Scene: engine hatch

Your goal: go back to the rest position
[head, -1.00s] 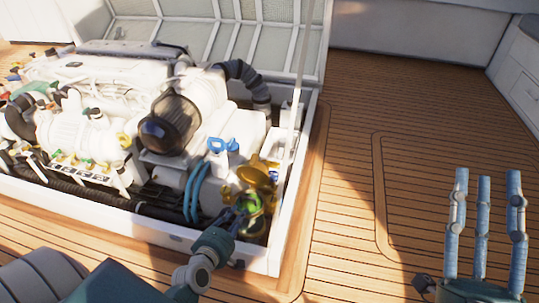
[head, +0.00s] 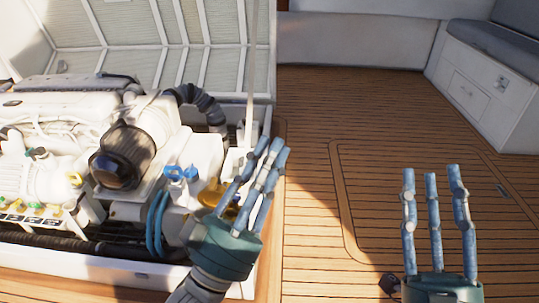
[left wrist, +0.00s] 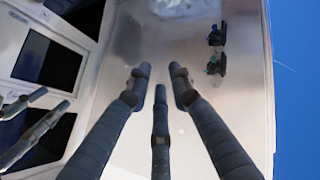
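My left gripper (head: 262,165) is raised in front of the right end of the white engine (head: 190,145), its blue fingers spread, pointing up, with nothing between them. In the left wrist view its fingers (left wrist: 158,85) are apart and empty against a pale surface. My right gripper (head: 432,180) is at the lower right over the wooden deck, fingers upright, apart and empty. A gold-coloured part (head: 210,194) at the engine's corner is partly hidden behind my left gripper.
The engine sits in a white-framed hatch (head: 110,268) with its panelled lid (head: 150,30) standing open behind. A thin upright strut (head: 251,70) rises near the hatch's right corner. The wooden deck (head: 310,130) to the right is clear. A white cabinet (head: 475,95) stands at the far right.

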